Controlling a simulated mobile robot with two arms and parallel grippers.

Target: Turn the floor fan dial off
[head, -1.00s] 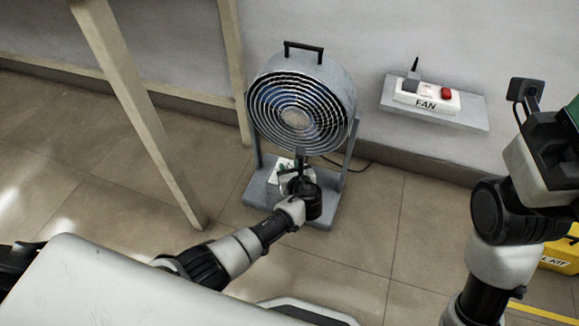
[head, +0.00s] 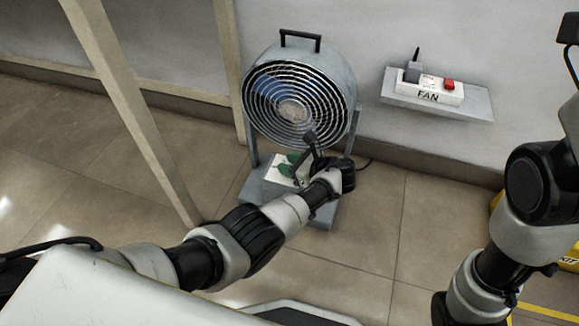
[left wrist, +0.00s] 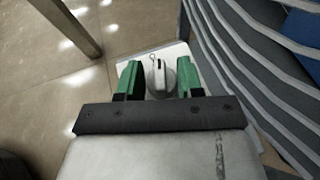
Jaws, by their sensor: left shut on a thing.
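The floor fan (head: 297,100) stands by the wall, a grey drum with a round wire grille on a base. In the left wrist view its pale dial (left wrist: 160,76), with a dark mark on it, sits on a white panel between my green fingers. My left gripper (head: 291,166) is at the panel on the fan's base in the head view. The dial is hard to make out in the head view. My right arm is at the right edge, and its gripper is out of view.
A wall shelf (head: 470,105) to the right of the fan carries a white power strip (head: 428,90) labelled FAN, with a red switch and a plug. A slanted wooden post (head: 125,100) stands left of the fan. A yellow kit box (head: 568,260) is at the right edge.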

